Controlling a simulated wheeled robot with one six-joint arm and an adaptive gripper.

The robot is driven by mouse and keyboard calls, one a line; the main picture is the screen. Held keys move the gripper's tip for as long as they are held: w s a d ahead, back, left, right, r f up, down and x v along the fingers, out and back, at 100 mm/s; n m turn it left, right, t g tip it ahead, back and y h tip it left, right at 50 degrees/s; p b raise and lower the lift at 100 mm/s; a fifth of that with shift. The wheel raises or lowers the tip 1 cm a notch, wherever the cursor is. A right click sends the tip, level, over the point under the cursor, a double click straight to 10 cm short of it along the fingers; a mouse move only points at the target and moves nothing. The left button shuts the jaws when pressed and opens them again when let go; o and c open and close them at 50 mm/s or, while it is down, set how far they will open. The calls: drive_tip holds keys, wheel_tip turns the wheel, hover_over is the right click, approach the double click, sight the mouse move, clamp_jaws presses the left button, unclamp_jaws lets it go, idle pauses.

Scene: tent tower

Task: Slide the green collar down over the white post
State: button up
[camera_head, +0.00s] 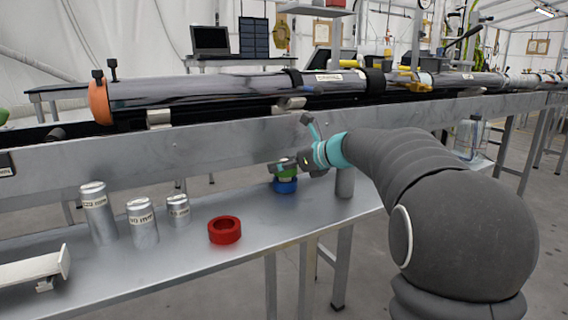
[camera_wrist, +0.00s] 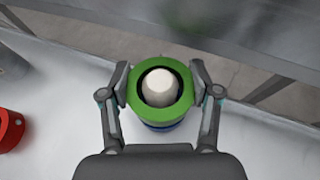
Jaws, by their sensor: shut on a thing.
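The green collar (camera_wrist: 160,112) is between the fingers of my gripper (camera_wrist: 163,88), which is shut on it. In the wrist view the top of the white post (camera_wrist: 161,84) shows inside the collar's hole, so the collar is around the post. A blue ring (camera_wrist: 160,127) shows just below the collar. In the head view the green collar (camera_head: 288,171) sits directly above the blue ring (camera_head: 285,186) on the metal bench, with my gripper (camera_head: 290,166) at it. Any gap between collar and blue ring cannot be told.
A red ring (camera_head: 225,230) lies on the bench (camera_head: 190,275); it also shows at the left of the wrist view (camera_wrist: 10,130). Several metal cylinders (camera_head: 142,222) stand to its left. A long dark tube (camera_head: 230,88) on a rail runs behind.

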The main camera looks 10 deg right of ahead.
drive_tip(key=shift+f+b, duration=0.3)
drive_tip(key=shift+f, duration=0.4)
drive_tip(key=o, duration=1.3)
drive_tip(key=v, duration=0.7)
drive_tip(key=shift+s+d, duration=0.2)
